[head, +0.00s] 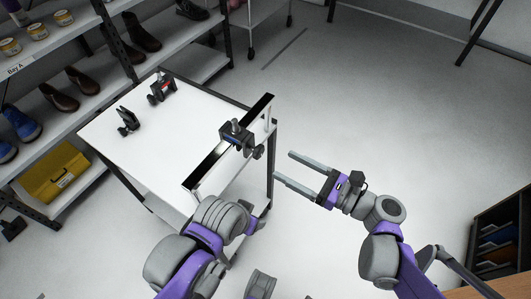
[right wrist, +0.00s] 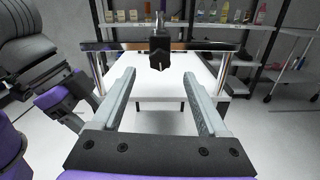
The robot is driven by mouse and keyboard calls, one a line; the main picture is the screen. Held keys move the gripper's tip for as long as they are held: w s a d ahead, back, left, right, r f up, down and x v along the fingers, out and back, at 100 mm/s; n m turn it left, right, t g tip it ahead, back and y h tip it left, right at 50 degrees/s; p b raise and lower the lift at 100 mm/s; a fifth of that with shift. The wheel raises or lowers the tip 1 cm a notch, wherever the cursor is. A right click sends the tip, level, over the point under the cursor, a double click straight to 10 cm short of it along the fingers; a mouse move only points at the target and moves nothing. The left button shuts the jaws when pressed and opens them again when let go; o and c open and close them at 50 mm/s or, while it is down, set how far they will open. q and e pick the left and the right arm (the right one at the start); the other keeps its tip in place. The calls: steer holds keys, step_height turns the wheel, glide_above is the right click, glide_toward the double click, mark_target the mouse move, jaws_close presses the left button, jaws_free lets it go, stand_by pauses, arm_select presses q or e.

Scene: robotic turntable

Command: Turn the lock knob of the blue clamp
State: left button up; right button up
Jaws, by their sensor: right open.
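A dark clamp (head: 236,134) with a round knob (head: 258,152) on its side sits on a raised rail (head: 210,165) along the table's right edge. Its colour reads as near black, so I cannot tell whether it is the blue one. My right gripper (head: 282,166) is open and empty, to the right of the clamp and apart from it. In the right wrist view the clamp (right wrist: 160,48) is straight ahead, beyond and between the open fingertips (right wrist: 159,75). My left arm shows at the bottom, but its gripper is not visible.
The white table (head: 155,140) also bears a dark fixture with a red patch (head: 162,88) and a small black clamp-like part (head: 127,121).

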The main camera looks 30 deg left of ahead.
mark_target(261, 152)
steer(key=a, duration=0.7)
steer(key=shift+w+a, duration=0.25)
steer(key=shift+w, duration=0.05)
jaws_close()
